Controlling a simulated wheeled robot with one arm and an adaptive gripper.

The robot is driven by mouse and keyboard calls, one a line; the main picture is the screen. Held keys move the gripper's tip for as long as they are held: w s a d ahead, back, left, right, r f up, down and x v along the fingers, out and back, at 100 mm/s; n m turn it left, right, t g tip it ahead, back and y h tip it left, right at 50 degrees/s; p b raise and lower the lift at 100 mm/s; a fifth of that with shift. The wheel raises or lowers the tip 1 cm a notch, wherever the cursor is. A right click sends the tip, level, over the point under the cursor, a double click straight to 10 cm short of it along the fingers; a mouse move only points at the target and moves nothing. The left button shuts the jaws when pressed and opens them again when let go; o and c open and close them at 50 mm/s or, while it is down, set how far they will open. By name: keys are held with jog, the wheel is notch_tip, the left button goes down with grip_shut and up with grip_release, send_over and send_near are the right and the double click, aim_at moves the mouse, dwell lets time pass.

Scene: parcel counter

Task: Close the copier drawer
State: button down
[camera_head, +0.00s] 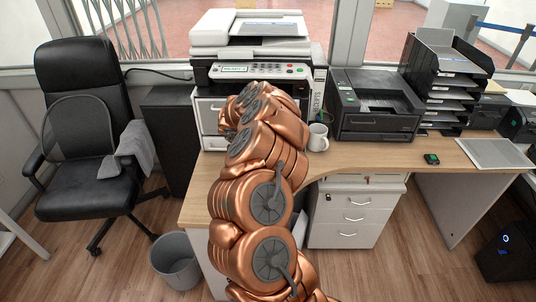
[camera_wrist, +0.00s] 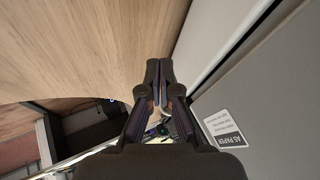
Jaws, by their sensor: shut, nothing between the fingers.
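The white copier (camera_head: 250,48) stands on the left part of the wooden desk. Its light front with drawers shows below the control panel, left of my arm (camera_head: 209,116); my arm covers most of it, so I cannot tell from the head view how far a drawer stands out. In the wrist view a grey panel with a paper label (camera_wrist: 225,128) fills the right side, with a pale edge and dark line along it. My gripper (camera_wrist: 158,66) is shut and empty, beside this panel and over the desk top. The head view hides my gripper behind my arm.
The desk top (camera_head: 420,150) carries a white mug (camera_head: 318,138), a black printer (camera_head: 372,106) and a stack of black trays (camera_head: 440,85) to the right. A black office chair (camera_head: 82,130) and a grey bin (camera_head: 175,262) stand left. White cabinet drawers (camera_head: 345,217) sit under the desk.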

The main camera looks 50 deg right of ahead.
jog(key=b+v, duration=0.1)
jog(key=v, duration=0.6)
jog(key=shift+f, duration=0.1)
